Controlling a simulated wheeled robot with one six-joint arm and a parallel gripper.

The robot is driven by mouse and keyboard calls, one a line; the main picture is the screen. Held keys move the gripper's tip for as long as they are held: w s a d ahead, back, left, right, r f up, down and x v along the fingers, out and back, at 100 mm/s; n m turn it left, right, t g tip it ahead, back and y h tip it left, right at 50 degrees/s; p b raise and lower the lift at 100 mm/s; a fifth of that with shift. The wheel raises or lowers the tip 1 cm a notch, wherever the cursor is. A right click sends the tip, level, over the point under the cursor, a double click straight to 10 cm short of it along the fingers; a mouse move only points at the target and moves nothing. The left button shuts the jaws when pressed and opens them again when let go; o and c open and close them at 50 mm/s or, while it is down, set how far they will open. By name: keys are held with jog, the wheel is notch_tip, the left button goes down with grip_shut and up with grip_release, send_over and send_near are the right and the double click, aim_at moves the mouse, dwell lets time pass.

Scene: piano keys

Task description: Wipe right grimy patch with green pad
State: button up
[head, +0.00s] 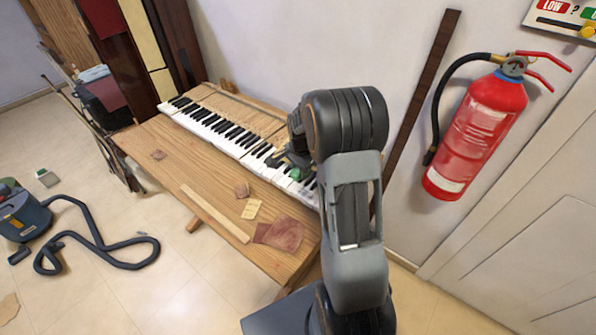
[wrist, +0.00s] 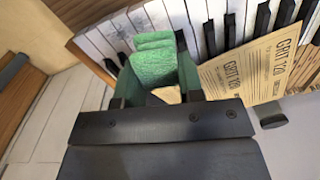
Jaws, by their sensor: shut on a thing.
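My gripper (head: 292,165) is over the right end of the keyboard (head: 222,124) in the head view. It is shut on a green pad (wrist: 153,64), whose folded or layered top shows between the fingers in the wrist view. The pad shows as a small green spot (head: 296,174) in the head view. The pad is right beside or over the white keys (wrist: 156,15) in the wrist view; I cannot tell whether it touches them.
The keyboard rests on a wooden bench (head: 170,170). A brown cloth-like sheet (head: 281,233) and a wooden strip (head: 215,213) lie in front. A fire extinguisher (head: 476,135) hangs right.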

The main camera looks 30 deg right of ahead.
jog(key=shift+w+a+r, duration=0.15)
jog(key=shift+w+r, duration=0.05)
jog(key=shift+w, duration=0.1)
jog(key=shift+w+d+f, duration=0.15)
jog(key=shift+w+d, duration=0.05)
jog(key=shift+w, duration=0.15)
jog(key=shift+s, duration=0.25)
jog(key=shift+w, duration=0.15)
jog(key=shift+r+p, duration=1.1)
jog(key=shift+r, duration=0.45)
